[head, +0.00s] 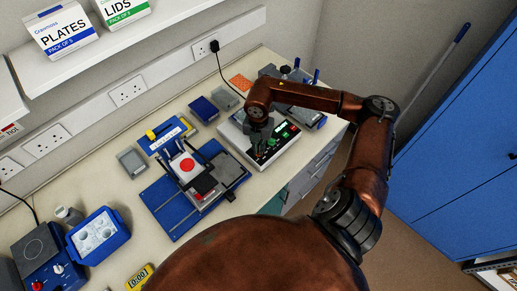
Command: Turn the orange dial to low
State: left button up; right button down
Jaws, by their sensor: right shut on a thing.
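The white instrument (234,136) with a dark front panel and a lit green display stands towards the right end of the bench. My right gripper (259,150) points down over its panel, left of the display. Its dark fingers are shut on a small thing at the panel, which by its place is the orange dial. The fingers hide the dial, so its colour, pointer and setting cannot be read. My left gripper is not in view.
A blue board (164,209) with a red-dotted white block lies left of the instrument. A blue ice box (98,236) and a dark hotplate (36,247) stand at the left. A shelf (120,42) with boxes overhangs the back. A blue cabinet (450,150) is at right.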

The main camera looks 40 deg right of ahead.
jog(key=shift+w+d+r, duration=0.1)
jog(key=shift+d, duration=0.05)
jog(key=c, duration=2.1)
grip_release()
notch_tip(320, 180, up, 12)
jog(key=shift+s, duration=0.2)
